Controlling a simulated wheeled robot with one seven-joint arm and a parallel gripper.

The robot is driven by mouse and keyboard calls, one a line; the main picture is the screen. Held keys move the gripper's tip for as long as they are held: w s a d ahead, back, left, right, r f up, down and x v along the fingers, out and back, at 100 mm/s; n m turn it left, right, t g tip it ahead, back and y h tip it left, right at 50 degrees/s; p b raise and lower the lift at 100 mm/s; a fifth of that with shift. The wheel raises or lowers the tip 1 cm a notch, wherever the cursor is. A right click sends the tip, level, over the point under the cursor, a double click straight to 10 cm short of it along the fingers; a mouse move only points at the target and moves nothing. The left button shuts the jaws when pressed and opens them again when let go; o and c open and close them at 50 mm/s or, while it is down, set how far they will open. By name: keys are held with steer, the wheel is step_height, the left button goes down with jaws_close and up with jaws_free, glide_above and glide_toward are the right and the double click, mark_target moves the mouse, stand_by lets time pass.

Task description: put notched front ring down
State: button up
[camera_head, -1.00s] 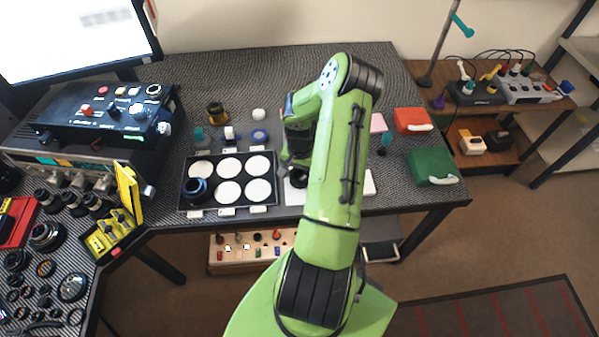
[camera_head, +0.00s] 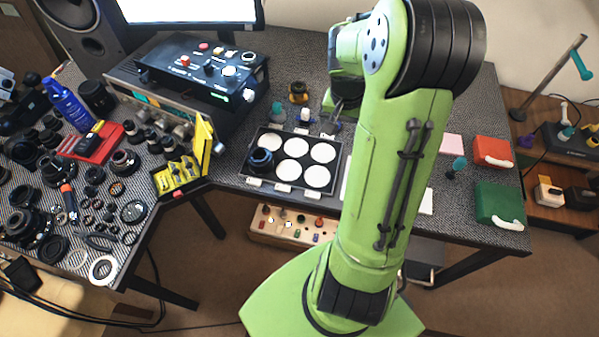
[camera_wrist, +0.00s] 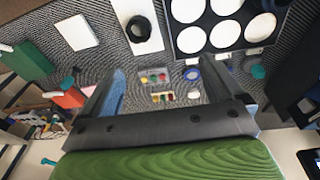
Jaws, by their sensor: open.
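A black ring (camera_wrist: 138,28), which looks like the notched front ring, lies flat on a white mat (camera_wrist: 153,47) at the top of the wrist view. Its notches are too small to make out. In the head view my arm hides it. My gripper (camera_wrist: 163,72) is open, with nothing between its fingers, above the table and apart from the ring. In the head view my gripper (camera_head: 342,100) is partly hidden behind my arm.
A green box (camera_head: 497,203) and a red box (camera_head: 492,151) stand at right. A yellow holder (camera_head: 178,175) and many loose lens parts fill the left table.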

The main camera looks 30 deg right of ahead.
steer(key=s+a+r+n+t, duration=0.35)
steer(key=a+r+n, duration=0.25)
steer(key=a+r, duration=0.75)
steer(key=s+a+n+t+y, duration=0.1)
steer(key=s+a+n, duration=0.3)
steer(key=s+a, duration=0.4)
steer(key=shift+s+a+r+t+y, duration=0.2)
steer(key=shift+s+a+t+y, duration=0.2)
steer(key=shift+a, duration=0.4)
steer(key=shift+d, duration=0.1)
